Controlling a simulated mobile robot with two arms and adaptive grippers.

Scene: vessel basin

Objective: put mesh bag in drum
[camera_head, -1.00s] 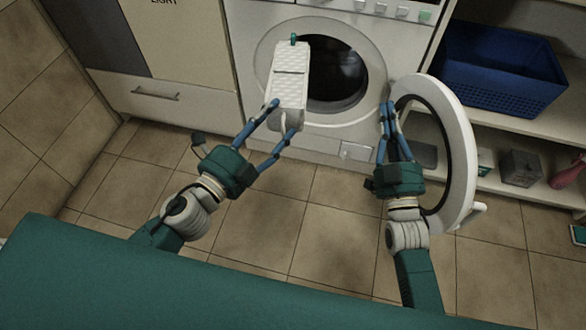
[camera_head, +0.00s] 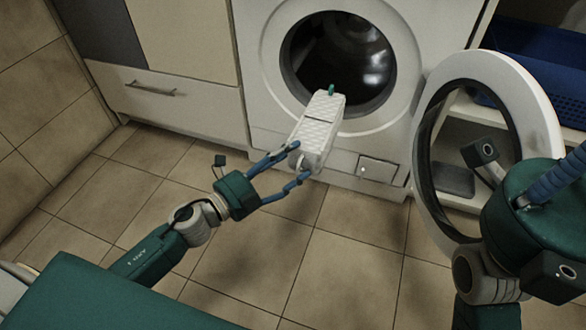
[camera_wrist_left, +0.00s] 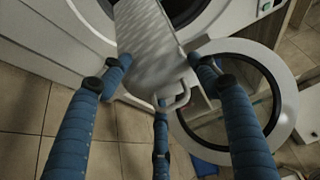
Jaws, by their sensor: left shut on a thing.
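The white mesh bag (camera_head: 318,130) with a green tip is in my left gripper (camera_head: 300,166), which is shut on its near end. The bag is held tilted in front of the washing machine, below and before the dark drum opening (camera_head: 340,62). In the left wrist view the bag (camera_wrist_left: 150,50) lies between the blue fingers (camera_wrist_left: 160,110) and points toward the machine. The drum's round door (camera_head: 535,105) stands open to the right. My right gripper is only partly visible at the right edge, with blue finger parts (camera_head: 570,170); its fingertips are out of frame.
A blue basket (camera_head: 530,65) sits on the shelf at the upper right. A cabinet with a drawer (camera_head: 150,100) stands left of the washing machine. A grey item (camera_head: 455,180) shows behind the door ring. The tiled floor (camera_head: 330,270) in front is clear.

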